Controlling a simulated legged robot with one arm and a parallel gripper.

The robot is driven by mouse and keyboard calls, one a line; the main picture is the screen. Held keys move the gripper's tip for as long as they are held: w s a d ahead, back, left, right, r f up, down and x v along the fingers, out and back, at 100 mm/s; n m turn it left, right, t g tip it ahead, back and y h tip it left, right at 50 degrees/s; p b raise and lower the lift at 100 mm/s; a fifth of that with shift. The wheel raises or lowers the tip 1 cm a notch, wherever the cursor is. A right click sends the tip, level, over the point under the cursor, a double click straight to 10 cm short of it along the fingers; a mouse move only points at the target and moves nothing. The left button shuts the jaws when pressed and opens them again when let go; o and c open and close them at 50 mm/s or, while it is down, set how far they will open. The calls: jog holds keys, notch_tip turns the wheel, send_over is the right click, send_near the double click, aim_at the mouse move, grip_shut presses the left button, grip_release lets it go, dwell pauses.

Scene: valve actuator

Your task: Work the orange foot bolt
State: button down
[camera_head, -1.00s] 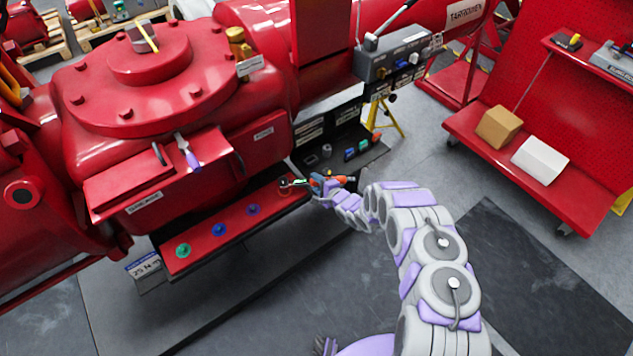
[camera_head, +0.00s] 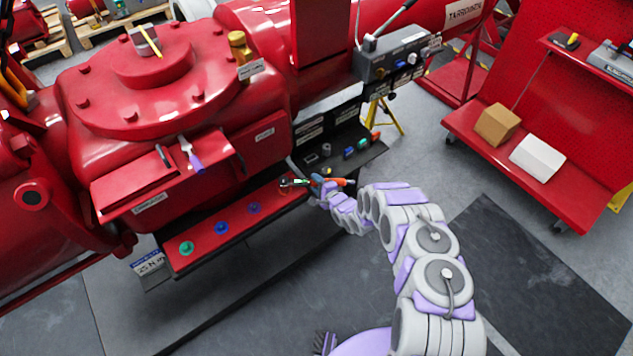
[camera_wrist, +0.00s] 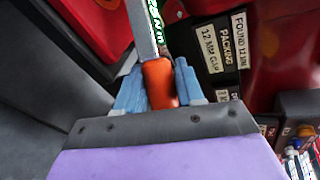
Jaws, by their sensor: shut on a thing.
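My gripper (camera_head: 322,186) is at the right end of a red ledge (camera_head: 205,243). It is shut on the orange handle of a wrench-like tool (camera_wrist: 158,83), whose grey shaft runs away from the jaws beside a small green-lettered strip. In the head view the tool (camera_head: 299,182) points left, with its head over the ledge's far right end. A green bolt (camera_head: 187,248), a blue bolt (camera_head: 222,227) and a purple bolt (camera_head: 254,208) stand along the ledge. I cannot make out the orange foot bolt; the tool's head covers that end, and contact is unclear.
A dark shelf (camera_head: 340,150) with small coloured parts lies just behind my gripper. A purple-handled tool (camera_head: 191,155) rests on an upper red tray.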

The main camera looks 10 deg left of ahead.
jog(key=shift+s+a+r+m+t+h+p, duration=0.1)
jog(key=shift+s+m+t+h+p, duration=0.3)
jog(key=shift+p, duration=0.7)
jog(key=shift+s+p, duration=0.25)
jog(key=shift+p, duration=0.15)
jog(key=shift+s+m+t+h+p, duration=0.4)
jog(key=shift+s+m+h+p, duration=0.15)
jog(key=shift+p, duration=1)
jog(key=shift+s+m+t+h, duration=0.3)
jog(key=shift+s+m+h, duration=0.15)
jog(key=shift+s, duration=0.25)
jog(key=shift+s+a+m+t+h, duration=0.15)
jog(key=shift+s+m+t+h, duration=0.45)
jog(key=shift+s+m+h, duration=0.5)
jog(key=shift+w+h, duration=0.1)
jog(key=shift+h, duration=0.2)
jog(key=shift+a, duration=0.1)
